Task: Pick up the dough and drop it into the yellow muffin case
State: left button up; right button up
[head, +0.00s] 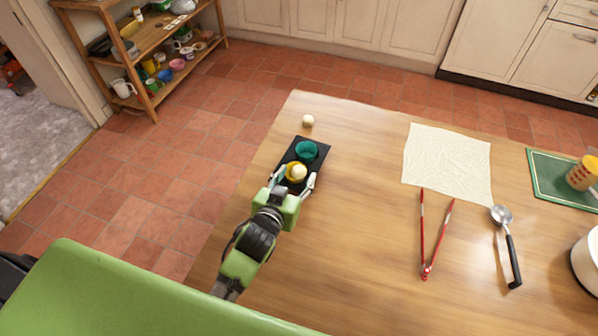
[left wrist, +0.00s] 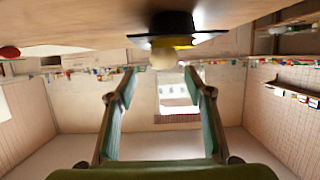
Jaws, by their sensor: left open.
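A black tray (head: 318,164) near the table's left edge holds a teal muffin case (head: 306,150) and a yellow muffin case (head: 290,177). A pale dough ball (head: 298,171) sits at the yellow case's mouth. The left wrist view appears upside down; the ball (left wrist: 163,58) shows against the yellow case (left wrist: 181,41), under the tray (left wrist: 172,22) in the picture. Another pale ball (head: 308,120) lies on the table beyond the tray. My left gripper (head: 292,182) is open, its fingers (left wrist: 159,74) spread either side of the yellow case, not gripping the ball. My right gripper is out of view.
The wooden table (head: 352,230) has free room right of the tray. Farther right are a cream cloth (head: 446,164), red tongs (head: 424,240), a ladle (head: 508,245), a green board (head: 550,180) with a yellow-and-red container (head: 583,174), and a white pot (head: 588,262).

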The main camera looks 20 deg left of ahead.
aim_at(298, 171)
pick_arm(q)
jog(key=x, duration=0.5)
jog(key=shift+a+f+p, duration=0.2)
jog(key=shift+a+p, duration=0.1)
jog(key=shift+p, duration=0.05)
jog(key=shift+s, duration=0.1)
jog(key=c, duration=1.2)
